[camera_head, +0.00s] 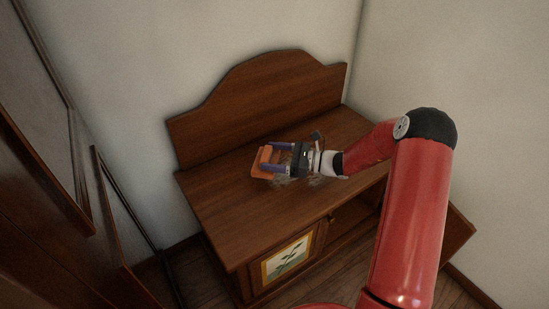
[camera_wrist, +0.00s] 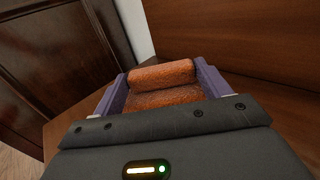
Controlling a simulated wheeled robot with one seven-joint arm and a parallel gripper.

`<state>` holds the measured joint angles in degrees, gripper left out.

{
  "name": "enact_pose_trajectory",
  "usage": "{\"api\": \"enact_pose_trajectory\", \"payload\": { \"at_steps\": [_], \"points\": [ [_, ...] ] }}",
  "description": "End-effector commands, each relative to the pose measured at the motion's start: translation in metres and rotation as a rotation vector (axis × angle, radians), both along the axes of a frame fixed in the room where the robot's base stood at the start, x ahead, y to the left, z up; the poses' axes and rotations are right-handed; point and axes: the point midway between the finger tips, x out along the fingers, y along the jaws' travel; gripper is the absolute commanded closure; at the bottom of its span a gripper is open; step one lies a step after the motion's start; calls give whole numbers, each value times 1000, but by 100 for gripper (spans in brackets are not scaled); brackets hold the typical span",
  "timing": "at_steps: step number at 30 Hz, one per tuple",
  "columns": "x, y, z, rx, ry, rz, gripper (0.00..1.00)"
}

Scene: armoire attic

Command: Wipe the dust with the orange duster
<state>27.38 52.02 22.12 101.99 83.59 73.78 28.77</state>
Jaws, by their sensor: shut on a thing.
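The orange duster (camera_head: 266,161) is between the purple fingers of my gripper (camera_head: 273,160), low over the top of the wooden cabinet (camera_head: 225,215). The wrist view shows the duster (camera_wrist: 163,78) as a fuzzy orange roll with more orange behind it, held between the purple fingers (camera_wrist: 160,90). My gripper is shut on it. A greyish patch of dust (camera_head: 288,181) shows on the cabinet top below and beside my gripper. I cannot tell whether the duster touches the surface. My gripper and arm hide part of the top.
A curved wooden backboard (camera_head: 262,95) rises along the rear of the cabinet top. A painted door (camera_head: 287,258) and an open compartment are below the top. Dark wooden furniture (camera_head: 40,215) stands at the left. The front left of the top is clear.

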Motion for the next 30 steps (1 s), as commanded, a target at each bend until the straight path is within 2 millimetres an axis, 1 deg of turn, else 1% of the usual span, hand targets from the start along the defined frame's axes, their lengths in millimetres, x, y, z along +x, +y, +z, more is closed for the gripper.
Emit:
{"api": "enact_pose_trajectory", "payload": {
  "at_steps": [1, 9, 13, 26, 30],
  "points": [
    [0, 0, 9, 0, -1, 1, 47],
    [1, 2, 27, -1, -2, 7, 47],
    [1, 3, 30, 0, -1, 8, 47],
    [1, 3, 29, 0, -1, 7, 47],
    [0, 2, 34, -2, -3, -19, 47]
  ]
}}
